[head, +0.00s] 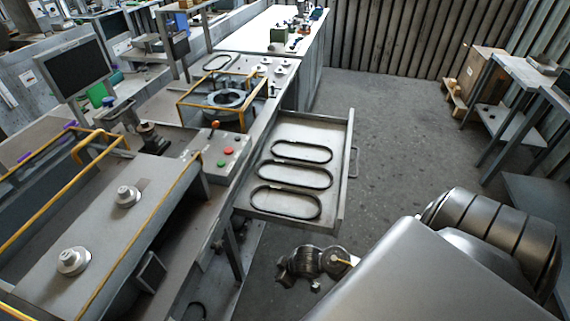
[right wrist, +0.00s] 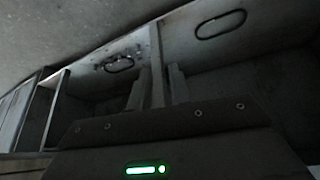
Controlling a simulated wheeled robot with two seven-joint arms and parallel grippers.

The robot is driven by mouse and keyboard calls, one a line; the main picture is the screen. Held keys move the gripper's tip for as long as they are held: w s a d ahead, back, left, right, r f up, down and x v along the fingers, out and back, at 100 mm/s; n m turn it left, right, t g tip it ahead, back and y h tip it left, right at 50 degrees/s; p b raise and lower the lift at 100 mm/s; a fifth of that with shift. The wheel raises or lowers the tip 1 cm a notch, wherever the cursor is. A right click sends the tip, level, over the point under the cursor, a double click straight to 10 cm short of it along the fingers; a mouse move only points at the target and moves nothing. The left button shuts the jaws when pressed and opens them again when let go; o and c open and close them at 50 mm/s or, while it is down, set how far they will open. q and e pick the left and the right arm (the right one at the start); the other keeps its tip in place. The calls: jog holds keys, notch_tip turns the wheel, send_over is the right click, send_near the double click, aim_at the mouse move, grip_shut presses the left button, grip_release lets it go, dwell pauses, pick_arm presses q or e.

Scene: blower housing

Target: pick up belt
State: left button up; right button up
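Three black oval belts lie flat, side by side and apart, in an open drawer (head: 340,185). They are a far belt (head: 302,152), a middle belt (head: 296,174) and a near belt (head: 287,202). Another dark oval loop (head: 217,62) lies on the bench further back. The right wrist view is dark. In it, my right gripper (right wrist: 159,86) has its two fingers apart, with a pale upright strip between or behind them. Two oval loops show beyond it, one at the upper right (right wrist: 221,23) and one to the left (right wrist: 118,63). My left gripper is not in view.
A workbench (head: 160,185) with yellow rails, a button panel (head: 222,150) and two round knobs runs along the left. A ring-shaped housing (head: 228,99) stands inside a yellow frame. Right of the drawer is clear floor (head: 400,130). Grey tables (head: 525,70) stand far right.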

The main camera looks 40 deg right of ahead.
jog(key=w+d+r+n+t+p, duration=0.1)
jog(key=w+r, duration=0.2)
jog(key=r, duration=0.5)
jog(key=w+r+n+t+p, duration=0.1)
jog(key=w+r+p, duration=0.15)
jog(key=r, duration=0.55)
jog(key=w+d+r+n+g, duration=0.1)
jog(key=w+d+r, duration=0.2)
jog(key=d, duration=0.2)
jog(key=g+b, duration=0.1)
jog(key=g, duration=0.2)
send_over(281, 214)
jog(key=s+d, duration=0.2)
jog(key=s, duration=0.1)
jog(key=f, duration=0.2)
jog(key=shift+w+a+f+y, duration=0.1)
jog(key=shift+a+f+y, duration=0.15)
jog(key=shift+f+y, duration=0.15)
jog(key=shift+x, duration=2.7)
jog(key=shift+w+d+t, duration=0.15)
jog(key=shift+d+t, duration=0.05)
jog(key=shift+t, duration=0.1)
grip_shut()
